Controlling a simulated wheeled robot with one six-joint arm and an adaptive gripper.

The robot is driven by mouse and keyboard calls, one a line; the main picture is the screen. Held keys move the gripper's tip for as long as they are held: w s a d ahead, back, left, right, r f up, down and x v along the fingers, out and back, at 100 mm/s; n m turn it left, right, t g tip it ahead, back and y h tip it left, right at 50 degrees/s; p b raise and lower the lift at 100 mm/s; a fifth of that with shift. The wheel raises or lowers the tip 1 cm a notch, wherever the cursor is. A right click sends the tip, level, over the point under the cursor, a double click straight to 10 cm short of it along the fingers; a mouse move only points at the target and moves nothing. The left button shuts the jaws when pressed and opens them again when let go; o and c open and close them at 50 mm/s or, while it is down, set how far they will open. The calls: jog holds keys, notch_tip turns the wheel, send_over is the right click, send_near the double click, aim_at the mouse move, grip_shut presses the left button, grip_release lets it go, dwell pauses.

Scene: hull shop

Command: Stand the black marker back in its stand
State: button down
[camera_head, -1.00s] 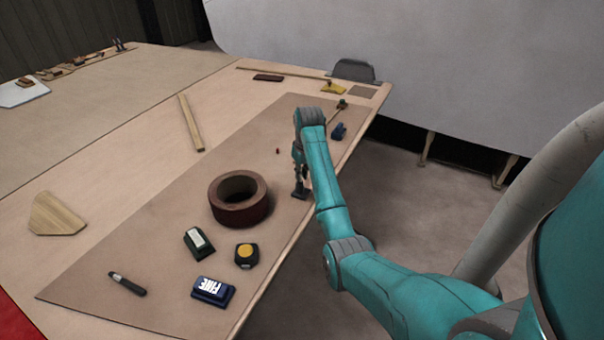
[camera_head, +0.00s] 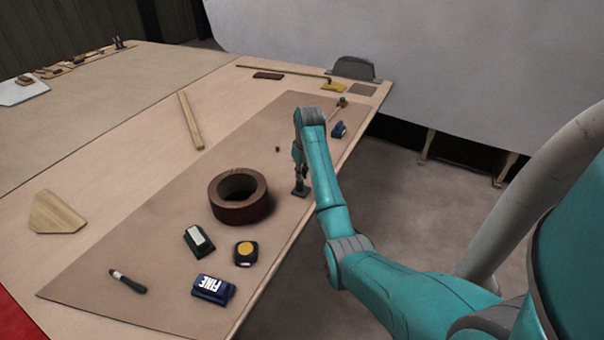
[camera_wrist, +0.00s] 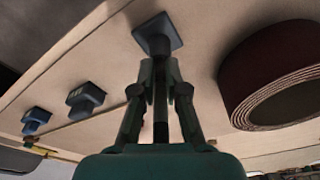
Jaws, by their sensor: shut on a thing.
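My gripper (camera_head: 299,177) points down near the mat's right edge. In the wrist view my gripper (camera_wrist: 160,68) is shut on the black marker (camera_wrist: 160,118), a dark shaft between the fingers. The stand (camera_wrist: 157,28), a dark blue-grey square base with a raised socket, is directly at the fingertips. In the head view the stand (camera_head: 300,192) sits on the mat right below the gripper. The marker is in line with the socket and looks upright. Its lower end is hidden by the fingers, so I cannot tell how deep it sits in the socket.
A dark red abrasive roll (camera_head: 228,213) stands left of the gripper. A small blue object (camera_head: 338,129) is beyond. The mat (camera_head: 150,240) is otherwise mostly clear.

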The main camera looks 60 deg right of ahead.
jog(key=shift+f, duration=0.15)
dwell(0.3)
jog(key=c, duration=1.1)
grip_release()
